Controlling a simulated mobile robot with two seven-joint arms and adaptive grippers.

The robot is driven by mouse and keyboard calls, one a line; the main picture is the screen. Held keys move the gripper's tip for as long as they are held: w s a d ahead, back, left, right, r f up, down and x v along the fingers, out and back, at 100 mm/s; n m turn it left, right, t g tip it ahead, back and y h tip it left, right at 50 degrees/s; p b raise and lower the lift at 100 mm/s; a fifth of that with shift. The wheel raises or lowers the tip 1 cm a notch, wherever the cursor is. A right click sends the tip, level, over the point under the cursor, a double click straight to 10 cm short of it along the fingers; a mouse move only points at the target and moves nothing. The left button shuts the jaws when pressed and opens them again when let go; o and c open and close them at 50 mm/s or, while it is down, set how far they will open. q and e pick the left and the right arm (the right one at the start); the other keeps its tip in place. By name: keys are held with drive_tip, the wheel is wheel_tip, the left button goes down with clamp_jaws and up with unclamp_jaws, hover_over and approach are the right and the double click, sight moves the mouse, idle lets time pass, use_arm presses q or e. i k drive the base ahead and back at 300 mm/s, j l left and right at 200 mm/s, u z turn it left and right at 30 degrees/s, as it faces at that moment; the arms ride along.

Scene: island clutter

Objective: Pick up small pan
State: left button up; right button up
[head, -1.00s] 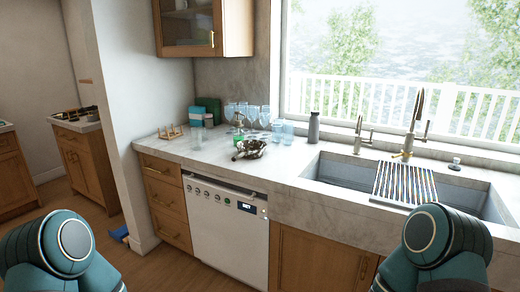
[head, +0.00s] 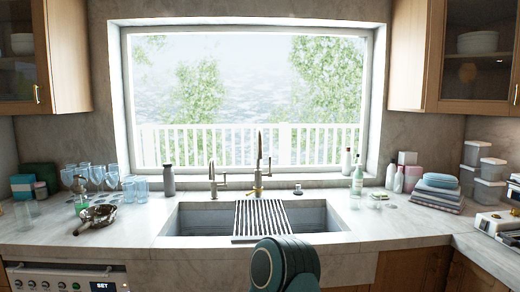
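A small metal pan (head: 98,214) with a dark handle sits on the marble counter to the left of the sink, above the white dishwasher. Its handle points toward the counter's front edge. One teal and black part of my own arm shows at the bottom middle of the head view, in front of the sink. Neither gripper is in view, and nothing of mine is near the pan.
Glasses (head: 97,175) and a green-based bottle (head: 80,195) stand close behind the pan. A grey bottle (head: 168,180) stands left of the sink (head: 190,219), which has a striped drying rack (head: 262,219) across it. Folded towels (head: 437,194) and containers (head: 489,182) are at right.

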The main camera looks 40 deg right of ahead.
sight(98, 217)
drive_tip(key=i+u, duration=0.15)
drive_tip(key=i, duration=0.15)
drive_tip(key=i+j, duration=0.2)
drive_tip(key=i, duration=0.45)
drive_tip(key=i+j, duration=0.15)
drive_tip(key=i, duration=0.5)
